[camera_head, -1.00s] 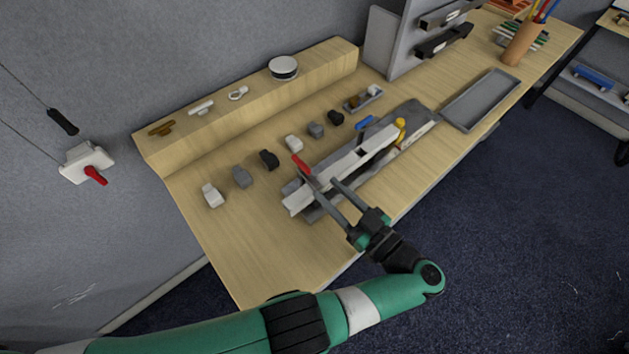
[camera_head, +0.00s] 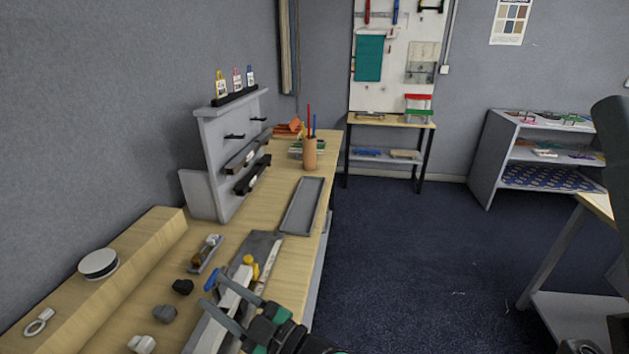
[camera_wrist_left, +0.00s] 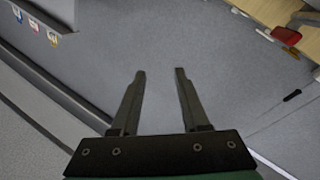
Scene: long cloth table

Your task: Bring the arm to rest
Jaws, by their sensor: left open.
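My left gripper (camera_head: 213,290) comes in at the bottom of the head view. Its two dark fingers are apart, with nothing between them. In that view the fingers overlap the white bar (camera_head: 232,290) and lie close to a blue piece (camera_head: 211,280) and a yellow part (camera_head: 250,262); I cannot tell how high above they are. In the left wrist view the open fingers (camera_wrist_left: 160,72) show against a plain grey surface. Most of my left arm is out of the head view. My right gripper is not in view.
The wooden bench (camera_head: 265,210) carries a grey tray (camera_head: 302,205), a grey stand (camera_head: 215,150), a pencil cup (camera_head: 310,153) and a round white-topped tin (camera_head: 99,263). Several small dark and grey blocks (camera_head: 183,287) lie left of the gripper.

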